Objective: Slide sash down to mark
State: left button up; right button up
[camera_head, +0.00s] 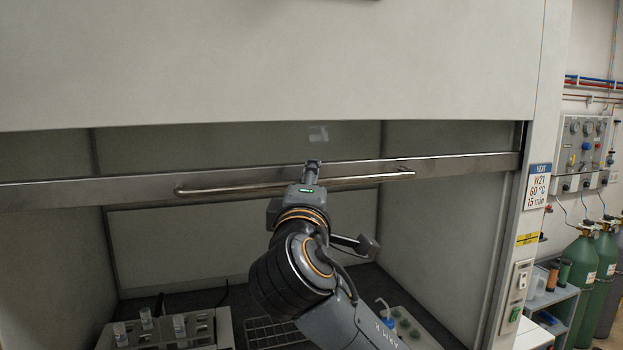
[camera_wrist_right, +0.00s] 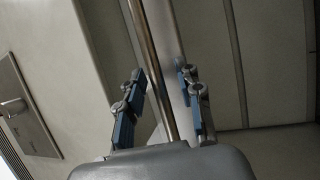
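The sash's metal bottom rail (camera_head: 450,167) crosses the fume hood opening, partway down from the hood's upper panel. A long round handle bar (camera_head: 225,190) is fixed along its front. My right gripper (camera_head: 312,172) is at the middle of this bar, with my forearm below it. In the right wrist view, the open fingers (camera_wrist_right: 160,100) stand on either side of the handle bar (camera_wrist_right: 148,55), with gaps between pads and bar. A small yellow label (camera_head: 527,239) is on the right frame post; I cannot tell whether it is the mark. My left gripper is not in view.
Inside the hood are a rack with vials (camera_head: 165,330) at the left, a wire rack (camera_head: 272,332) and a tray with green items (camera_head: 405,325) at the right. A sign (camera_head: 537,186) and a switch panel (camera_head: 517,295) are on the right post. Green cylinders (camera_head: 580,270) stand outside.

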grip_shut()
notch_tip(320, 180, down, 18)
jog(key=b, duration=1.2)
